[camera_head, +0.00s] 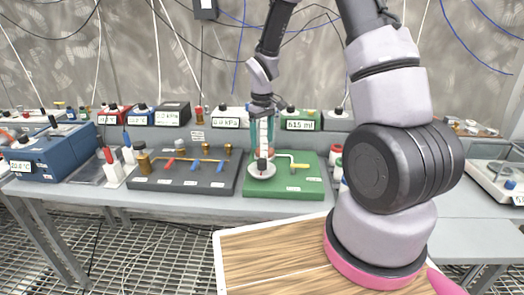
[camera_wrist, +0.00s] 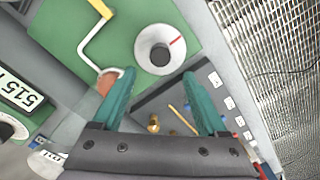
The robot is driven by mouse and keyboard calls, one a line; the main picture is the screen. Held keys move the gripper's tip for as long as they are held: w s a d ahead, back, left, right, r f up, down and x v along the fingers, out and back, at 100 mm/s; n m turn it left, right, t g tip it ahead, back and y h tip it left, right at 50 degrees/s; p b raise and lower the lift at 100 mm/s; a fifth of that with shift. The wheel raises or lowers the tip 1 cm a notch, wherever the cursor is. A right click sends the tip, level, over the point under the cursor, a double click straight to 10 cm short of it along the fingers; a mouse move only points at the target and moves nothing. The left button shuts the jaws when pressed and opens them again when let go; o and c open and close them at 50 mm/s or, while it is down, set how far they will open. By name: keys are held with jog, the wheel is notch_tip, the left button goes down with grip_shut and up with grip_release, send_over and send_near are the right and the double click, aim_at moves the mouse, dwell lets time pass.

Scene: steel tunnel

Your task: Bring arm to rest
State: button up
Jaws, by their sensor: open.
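My arm reaches from the right and hangs its gripper (camera_head: 264,147) over the green board (camera_head: 313,185) on the bench. The gripper points down and its teal fingers are apart with nothing seen between them. Just below and in front of it is a white round dial with a black knob (camera_head: 262,171). In the wrist view my gripper (camera_wrist: 158,78) shows its two open fingers, and the dial (camera_wrist: 145,42) with a red mark lies just beyond the fingertips. I cannot tell whether the fingers touch anything.
A dark board (camera_head: 190,184) with red and blue valve handles lies left of the green one. A blue box (camera_head: 45,155) stands at far left. A wooden-topped surface (camera_head: 270,262) is in front; cables hang behind.

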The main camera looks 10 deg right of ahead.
jog(key=shift+r, duration=0.75)
jog(key=s+d+r+m+t, duration=0.2)
jog(key=s+r, duration=0.2)
jog(key=r, duration=0.6)
jog(key=s+d+r+m+t, duration=0.1)
jog(key=s+d+r+m, duration=0.2)
jog(key=r, duration=0.7)
jog(key=s+r+m+t+y, duration=0.1)
jog(key=s+r+m+t, duration=0.1)
jog(key=s+r, duration=0.3)
jog(key=s+r+m+t+y, duration=0.1)
jog(key=s+r, duration=0.4)
jog(key=s, duration=0.5)
jog(key=shift+s+d+r+m+t, duration=0.3)
jog(key=shift+m+t, duration=0.3)
jog(key=shift+m, duration=0.3)
